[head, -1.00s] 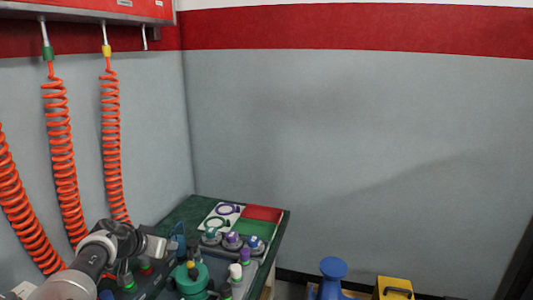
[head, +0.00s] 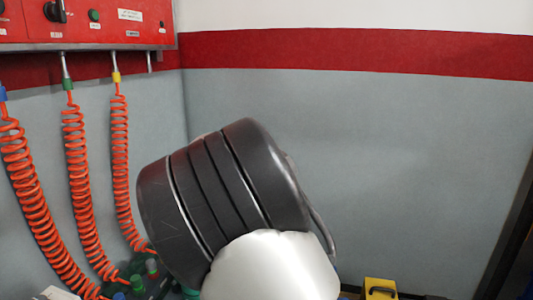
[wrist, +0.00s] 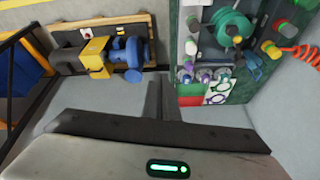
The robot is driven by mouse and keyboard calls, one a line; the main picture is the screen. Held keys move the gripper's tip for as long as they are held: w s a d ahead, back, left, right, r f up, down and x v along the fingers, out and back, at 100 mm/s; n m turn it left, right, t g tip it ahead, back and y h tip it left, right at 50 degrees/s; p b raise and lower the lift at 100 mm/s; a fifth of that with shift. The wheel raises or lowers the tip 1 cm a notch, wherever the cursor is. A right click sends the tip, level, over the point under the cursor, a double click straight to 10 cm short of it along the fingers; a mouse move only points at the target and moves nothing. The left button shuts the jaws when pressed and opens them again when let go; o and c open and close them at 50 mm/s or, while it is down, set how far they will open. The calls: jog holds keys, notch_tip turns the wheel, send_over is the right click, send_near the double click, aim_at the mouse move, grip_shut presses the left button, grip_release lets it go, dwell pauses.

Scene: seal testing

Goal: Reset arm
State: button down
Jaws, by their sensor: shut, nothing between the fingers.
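My gripper (wrist: 160,84) shows in the wrist view, its two dark fingers close together and nothing held between them. Its wide grey body with a green light fills the bottom of that view. The fingertips point toward the gap between the green-topped bench and the blue and yellow equipment, apart from both. In the head view, a large dark and white section of my arm (head: 225,200) fills the lower middle. It hides most of the bench, and my gripper does not show there.
The bench (wrist: 248,90) carries fittings and a teal device (wrist: 233,27). A blue device (wrist: 130,55) and yellow box (wrist: 97,58) stand beside it; the box (head: 380,289) also shows in the head view. Orange coiled hoses (head: 82,180) hang left below a red panel (head: 90,25).

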jog(key=s+d+r+n+y+p, duration=0.15)
jog(key=s+d+r+p, duration=0.25)
jog(key=s+d+r, duration=0.5)
jog(key=s+d+r+n+y+p, duration=0.15)
jog(key=s+d+r+p, duration=0.25)
jog(key=s+r, duration=0.55)
jog(key=s+d+r+n+p, duration=0.1)
jog(key=s+d+r+p, duration=0.1)
jog(key=s, duration=0.4)
jog(key=s+d+r+n+t+h+p, duration=0.1)
jog(key=s+d+r+p, duration=0.2)
jog(key=s+r, duration=0.4)
jog(key=shift+d+p, duration=0.35)
jog(key=shift+p, duration=0.2)
